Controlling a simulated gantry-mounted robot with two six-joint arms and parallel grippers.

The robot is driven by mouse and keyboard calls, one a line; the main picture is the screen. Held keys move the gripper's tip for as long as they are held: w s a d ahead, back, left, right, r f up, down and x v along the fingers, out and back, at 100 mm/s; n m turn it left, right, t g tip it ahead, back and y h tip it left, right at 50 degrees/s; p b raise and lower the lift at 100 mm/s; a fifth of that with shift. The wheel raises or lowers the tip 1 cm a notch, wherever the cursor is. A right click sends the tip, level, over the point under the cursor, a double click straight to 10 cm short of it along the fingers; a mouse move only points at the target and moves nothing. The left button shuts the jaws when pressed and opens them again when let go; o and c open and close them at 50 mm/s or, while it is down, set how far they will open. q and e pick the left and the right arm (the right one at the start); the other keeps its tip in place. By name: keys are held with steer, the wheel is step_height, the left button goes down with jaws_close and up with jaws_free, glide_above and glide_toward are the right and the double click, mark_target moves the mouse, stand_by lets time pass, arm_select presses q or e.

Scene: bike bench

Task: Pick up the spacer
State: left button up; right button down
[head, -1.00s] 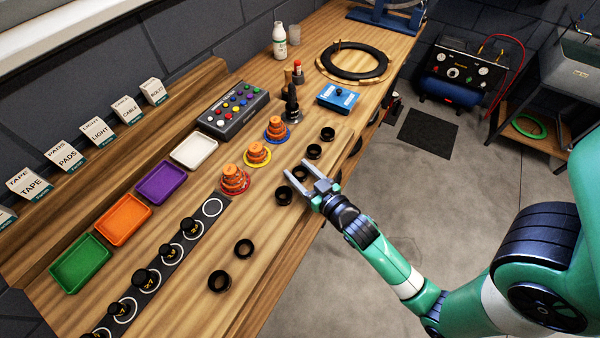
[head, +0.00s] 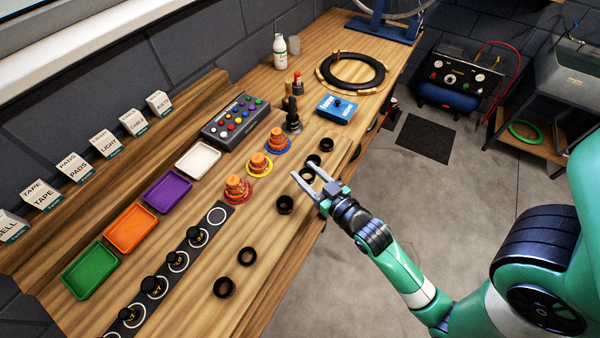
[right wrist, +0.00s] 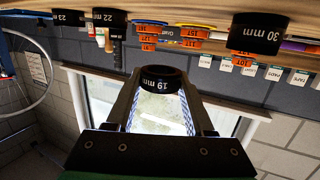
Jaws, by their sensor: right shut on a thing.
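My right gripper (head: 306,177) is shut on a small black ring-shaped spacer (head: 307,173) near the front edge of the bench. In the right wrist view this spacer (right wrist: 161,80) is marked "19 mm" and sits between the two fingertips (right wrist: 160,90), apart from the bench top. Other black spacers stand along the front of the bench (head: 284,204), two of them beyond the gripper (head: 313,160). In the right wrist view one nearby spacer (right wrist: 258,34) reads "30 mm" and another (right wrist: 107,23) reads "22 mm". My left gripper is not in view.
Stacked orange rings (head: 238,188), coloured trays (head: 130,224), a button box (head: 236,121) and a blue box (head: 337,109) stand behind. Floor lies right of the bench edge.

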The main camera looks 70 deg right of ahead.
arm_select(q)
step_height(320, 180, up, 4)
steer(key=p, duration=0.3)
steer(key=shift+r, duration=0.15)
arm_select(e)
steer(key=s+a+r, duration=0.2)
steer(key=s+r, duration=0.5)
steer(key=s, duration=0.4)
steer(key=shift+s+a, duration=0.25)
steer(key=shift+a, duration=0.15)
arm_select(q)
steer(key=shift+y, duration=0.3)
arm_select(e)
steer(key=shift+r, duration=0.1)
